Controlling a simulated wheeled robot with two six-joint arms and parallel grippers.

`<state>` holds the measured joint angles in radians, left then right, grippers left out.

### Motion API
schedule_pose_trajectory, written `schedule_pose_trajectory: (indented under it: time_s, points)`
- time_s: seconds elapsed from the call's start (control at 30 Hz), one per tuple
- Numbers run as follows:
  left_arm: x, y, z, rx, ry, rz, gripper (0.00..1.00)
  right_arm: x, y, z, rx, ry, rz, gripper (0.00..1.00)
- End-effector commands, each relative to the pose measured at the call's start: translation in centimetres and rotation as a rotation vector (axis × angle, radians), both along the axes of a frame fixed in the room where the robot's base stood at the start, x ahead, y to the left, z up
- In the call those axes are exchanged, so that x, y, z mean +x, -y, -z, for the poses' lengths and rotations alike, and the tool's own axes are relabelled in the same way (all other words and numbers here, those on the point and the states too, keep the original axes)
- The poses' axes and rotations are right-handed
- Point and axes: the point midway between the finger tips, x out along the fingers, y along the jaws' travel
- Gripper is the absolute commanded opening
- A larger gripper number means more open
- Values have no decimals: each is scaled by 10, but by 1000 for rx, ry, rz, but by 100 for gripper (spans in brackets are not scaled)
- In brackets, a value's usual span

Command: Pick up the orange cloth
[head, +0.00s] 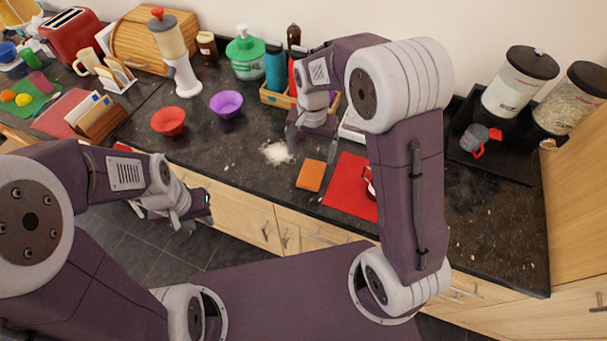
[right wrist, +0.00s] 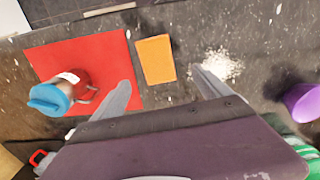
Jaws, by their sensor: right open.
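The orange cloth (head: 311,176) lies flat on the dark granite counter, just left of a red mat (head: 350,190). In the right wrist view the cloth (right wrist: 155,60) shows whole, ahead of and between my right gripper's two spread fingers. My right gripper (head: 312,143) is open and empty above the counter, behind the cloth in the head view and apart from it. Its fingers also show in the right wrist view (right wrist: 163,86). My left gripper (head: 200,208) hangs in front of the counter edge, far left of the cloth; its jaws are not clear.
White crumbs (head: 277,152) lie left of the cloth. A red cup with a blue top (right wrist: 58,92) is on the mat. Purple (head: 226,104) and red (head: 168,121) bowls stand further left. A black tray (head: 505,165) with jars is at the right.

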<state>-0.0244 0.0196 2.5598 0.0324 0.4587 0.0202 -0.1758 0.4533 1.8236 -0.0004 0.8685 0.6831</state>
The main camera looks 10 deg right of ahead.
Motion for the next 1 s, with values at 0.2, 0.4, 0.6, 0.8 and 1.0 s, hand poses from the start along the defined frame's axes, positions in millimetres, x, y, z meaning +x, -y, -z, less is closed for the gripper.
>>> schedule_pose_trajectory:
  time_s: [0.2,0.4,0.6,0.8,1.0]
  points:
    - [0,0,-4,0,0,1,30,-1,0,26,0,-1,0,87]
    - [0,0,-5,0,0,0,30,-1,0,38,1,2,0,87]
    - [0,0,-12,0,0,0,30,-5,-2,68,0,-2,0,87]
    - [0,0,-12,0,0,0,30,-4,-2,89,1,3,1,87]
    - [0,0,-12,0,0,0,30,-3,-2,89,1,4,0,79]
